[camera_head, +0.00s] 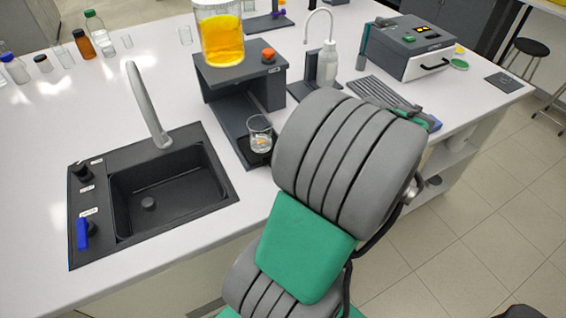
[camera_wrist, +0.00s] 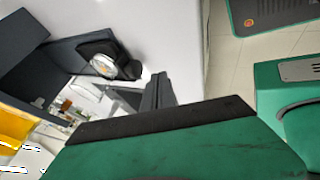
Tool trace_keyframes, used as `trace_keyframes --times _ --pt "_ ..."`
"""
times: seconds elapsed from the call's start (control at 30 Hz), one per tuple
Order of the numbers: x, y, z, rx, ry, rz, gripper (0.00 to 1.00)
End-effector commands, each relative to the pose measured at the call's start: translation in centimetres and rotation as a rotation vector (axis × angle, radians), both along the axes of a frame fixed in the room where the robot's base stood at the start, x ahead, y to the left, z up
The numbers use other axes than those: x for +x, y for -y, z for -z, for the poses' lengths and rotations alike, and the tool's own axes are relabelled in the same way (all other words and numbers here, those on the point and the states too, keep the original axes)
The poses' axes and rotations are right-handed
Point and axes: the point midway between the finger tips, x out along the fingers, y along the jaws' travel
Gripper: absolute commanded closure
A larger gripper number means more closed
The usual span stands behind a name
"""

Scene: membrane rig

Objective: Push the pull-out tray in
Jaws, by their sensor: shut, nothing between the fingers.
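The pull-out tray (camera_head: 246,156) is a dark tray at the front foot of a dark grey rig (camera_head: 222,92) in the head view. A small glass beaker (camera_head: 259,141) stands on it, and the tray reaches out past the rig's upper block. In the wrist view the beaker (camera_wrist: 103,65) shows at upper left, with the dark tray (camera_wrist: 128,70) around it. My gripper (camera_wrist: 158,80) shows as two dark fingers close together, shut and empty. It is to the right of the tray there, with a gap between them. My arm hides the gripper in the head view.
A beaker of yellow liquid (camera_head: 221,45) stands on top of the rig. A sink (camera_head: 165,193) with a curved tap (camera_head: 146,105) is to its left. A soap bottle (camera_head: 327,65) and a grey box device (camera_head: 412,48) stand to its right. The counter's front edge runs below the tray.

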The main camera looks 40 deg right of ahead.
Motion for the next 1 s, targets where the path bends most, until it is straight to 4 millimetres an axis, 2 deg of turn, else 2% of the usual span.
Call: trace_keyframes --times 0.17,0.3,0.4,0.87,1.0 --pt "2.0 -1.3 3.1 0.004 -0.001 -0.003 1.0" --pt "4.4 -0.8 3.3 0.002 -0.002 -0.003 1.0" --pt "5.4 -0.5 3.5 0.001 -0.001 -0.001 1.0" --pt "6.0 -0.3 3.7 0.0 -0.001 0.002 1.0" --pt "6.7 -0.1 3.9 -0.002 -0.001 0.001 1.0"
